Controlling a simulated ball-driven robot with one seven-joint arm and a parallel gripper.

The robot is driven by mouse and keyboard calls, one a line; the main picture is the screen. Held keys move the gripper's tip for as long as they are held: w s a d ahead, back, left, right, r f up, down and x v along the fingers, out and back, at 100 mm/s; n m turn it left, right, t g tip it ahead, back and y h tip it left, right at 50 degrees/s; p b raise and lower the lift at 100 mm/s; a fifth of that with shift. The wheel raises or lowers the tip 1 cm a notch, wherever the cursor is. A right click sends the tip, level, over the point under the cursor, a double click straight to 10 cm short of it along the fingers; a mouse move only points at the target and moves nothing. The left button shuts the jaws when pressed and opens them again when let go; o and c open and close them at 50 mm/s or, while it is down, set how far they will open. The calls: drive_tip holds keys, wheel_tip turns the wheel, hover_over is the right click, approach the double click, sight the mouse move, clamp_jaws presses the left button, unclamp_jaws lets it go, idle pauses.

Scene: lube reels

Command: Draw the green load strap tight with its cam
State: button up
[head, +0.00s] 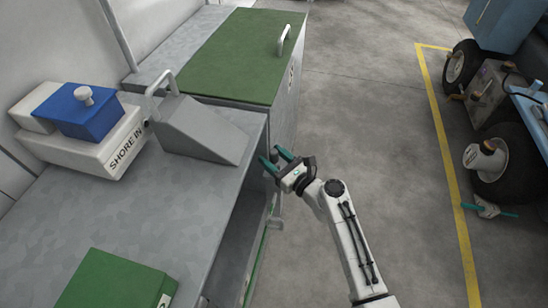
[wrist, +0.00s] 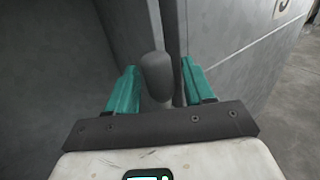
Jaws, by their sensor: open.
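My gripper (head: 276,158) has teal fingers and is at the right edge of the grey bench, beside the green-topped cabinet. It is open. In the wrist view, a rounded dark grey knob on a paler stem (wrist: 157,75) stands between the two fingers (wrist: 157,88), with a gap on each side. I cannot tell for sure whether this knob is the cam's lever. A thin green band (head: 257,262), which looks like the load strap, runs down along the bench's open right side. A small grey fitting (head: 275,222) sits at its upper end. The strap does not show in the wrist view.
The bench top (head: 150,215) carries a SHORE IN box (head: 85,145), a grey wedge-shaped block (head: 205,130) with a handle and a green box (head: 115,285). The green-lidded cabinet (head: 240,55) adjoins the bench. Wheeled equipment (head: 490,95) stands right, beyond a yellow floor line. Floor between is clear.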

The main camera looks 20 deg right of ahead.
drive_tip(key=shift+c, duration=0.3)
clamp_jaws()
idle(0.3)
